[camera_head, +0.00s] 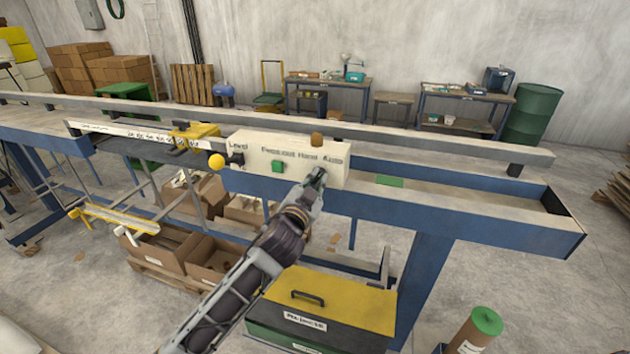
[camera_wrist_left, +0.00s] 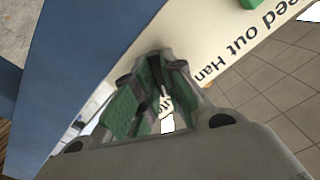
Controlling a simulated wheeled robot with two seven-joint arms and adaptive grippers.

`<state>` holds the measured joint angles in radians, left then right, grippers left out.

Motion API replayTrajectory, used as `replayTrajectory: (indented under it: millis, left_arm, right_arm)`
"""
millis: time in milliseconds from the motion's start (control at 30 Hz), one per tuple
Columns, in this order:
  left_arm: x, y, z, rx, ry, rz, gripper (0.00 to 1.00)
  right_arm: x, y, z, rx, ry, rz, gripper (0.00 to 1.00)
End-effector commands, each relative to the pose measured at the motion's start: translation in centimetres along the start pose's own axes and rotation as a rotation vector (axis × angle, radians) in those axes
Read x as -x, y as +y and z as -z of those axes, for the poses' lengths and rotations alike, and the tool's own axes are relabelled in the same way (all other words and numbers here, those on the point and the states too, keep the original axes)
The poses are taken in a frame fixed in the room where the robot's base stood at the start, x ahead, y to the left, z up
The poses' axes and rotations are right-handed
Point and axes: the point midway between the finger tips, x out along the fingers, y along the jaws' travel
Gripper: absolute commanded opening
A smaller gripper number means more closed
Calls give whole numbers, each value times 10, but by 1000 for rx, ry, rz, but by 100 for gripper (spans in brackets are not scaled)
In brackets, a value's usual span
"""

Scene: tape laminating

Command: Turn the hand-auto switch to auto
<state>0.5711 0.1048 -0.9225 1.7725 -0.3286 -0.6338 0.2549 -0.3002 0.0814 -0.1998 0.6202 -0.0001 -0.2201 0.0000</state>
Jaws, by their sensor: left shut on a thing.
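The cream control panel (camera_head: 250,150) stands on the blue bench, with the labels "Level", "Feed out", "Hand" and "Auto" along its top. My left gripper (camera_head: 318,176) is at the panel's front face, below the "Hand Auto" label, and its arm rises from below. In the left wrist view the gripper (camera_wrist_left: 160,98) is shut on the hand-auto switch (camera_wrist_left: 182,74), a small dark piece between the green-padded fingers. Its fingers hide most of the switch, so which way it points cannot be told. My right gripper is not in view.
A green button (camera_head: 278,167) sits on the panel left of my left gripper. A yellow ball knob (camera_head: 216,161) sticks out at the panel's left end. A box with a yellow lid (camera_head: 350,300) stands on the floor below. The bench's right end (camera_head: 470,205) is mostly clear.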

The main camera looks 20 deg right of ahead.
Motion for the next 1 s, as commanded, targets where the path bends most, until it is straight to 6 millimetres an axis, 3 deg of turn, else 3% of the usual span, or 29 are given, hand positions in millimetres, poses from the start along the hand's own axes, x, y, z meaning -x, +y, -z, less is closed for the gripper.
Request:
replayTrajectory:
  millis: [667, 700, 867, 1000]
  left_arm:
    - [0, 0, 0, -100, 2, 1, 0]
    - [0, 0, 1, -100, 2, 1, 13]
    - [0, 0, 0, -99, 2, 1, 33]
    - [0, 0, 0, -98, 1, 0, 33]
  right_arm:
    - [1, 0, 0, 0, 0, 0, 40]
    - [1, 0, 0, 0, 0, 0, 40]
    - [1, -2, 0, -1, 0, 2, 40]
    - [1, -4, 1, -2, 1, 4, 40]
